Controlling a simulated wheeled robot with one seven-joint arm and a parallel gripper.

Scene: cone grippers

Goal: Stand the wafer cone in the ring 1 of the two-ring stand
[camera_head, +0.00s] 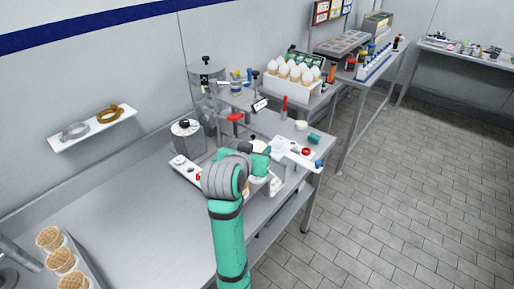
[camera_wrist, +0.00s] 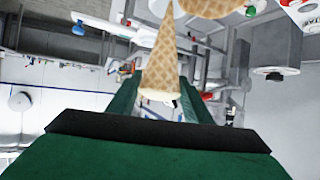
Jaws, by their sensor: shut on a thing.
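In the wrist view a wafer cone (camera_wrist: 163,62) sits between the two green fingers of my gripper (camera_wrist: 160,82), which is shut on it. Its narrow end points to the top of that picture and its wide end lies low between the fingers. In the head view my gripper (camera_head: 257,160) is over the middle of the steel table, largely hidden by my wrist, and I cannot make out the held cone there.
Several wafer cones (camera_head: 61,260) stand in a holder at the lower left. A wall shelf (camera_head: 92,129) bears a grey and a gold ring-shaped thing. Another wafer piece (camera_wrist: 205,7) shows at the wrist view's top. The table's left-middle is clear.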

